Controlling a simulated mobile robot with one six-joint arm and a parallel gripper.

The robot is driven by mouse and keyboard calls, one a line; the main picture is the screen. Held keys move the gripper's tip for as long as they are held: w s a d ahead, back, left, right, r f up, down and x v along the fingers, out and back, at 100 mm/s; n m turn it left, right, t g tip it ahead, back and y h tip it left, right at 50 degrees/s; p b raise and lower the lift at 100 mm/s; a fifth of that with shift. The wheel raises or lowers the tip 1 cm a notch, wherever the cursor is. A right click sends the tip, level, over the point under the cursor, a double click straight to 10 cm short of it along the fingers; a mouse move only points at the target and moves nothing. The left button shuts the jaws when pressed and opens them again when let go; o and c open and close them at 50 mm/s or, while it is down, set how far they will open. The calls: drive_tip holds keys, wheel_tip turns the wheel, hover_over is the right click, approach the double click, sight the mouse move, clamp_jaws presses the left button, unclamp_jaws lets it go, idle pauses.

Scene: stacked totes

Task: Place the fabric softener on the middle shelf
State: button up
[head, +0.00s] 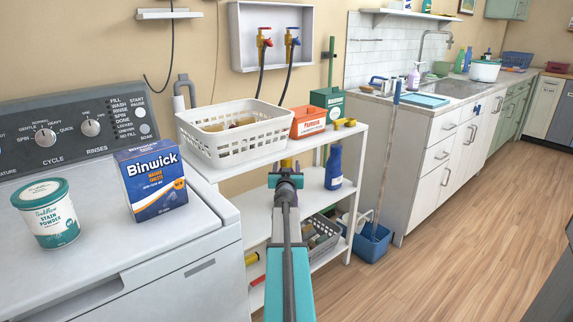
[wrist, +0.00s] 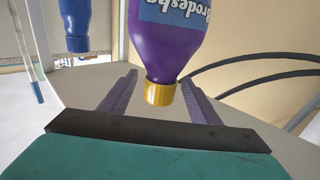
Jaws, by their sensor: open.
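A purple bottle with a yellow cap (wrist: 160,93) and a blue label shows upside down in the wrist view; its base is out of frame. Its product type is not readable, but it may be the fabric softener. My gripper (wrist: 159,80) is open around its neck and cap, with gaps on both sides. In the head view my gripper (head: 286,176) is at the middle shelf (head: 318,197) of the white rack and hides most of the bottle; a yellow patch shows just above it. A blue bottle (head: 333,167) stands on that shelf to the right.
The rack's top holds a white basket (head: 235,135), an orange box (head: 308,122) and a green box (head: 328,102). A grey basket (head: 322,238) is on the lower shelf. A washer with a Binwick box (head: 152,182) and a powder tub (head: 46,215) stands left. Floor at right is clear.

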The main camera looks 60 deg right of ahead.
drive_tip(key=v, duration=0.6)
drive_tip(key=shift+s+a, duration=0.15)
idle(1.0)
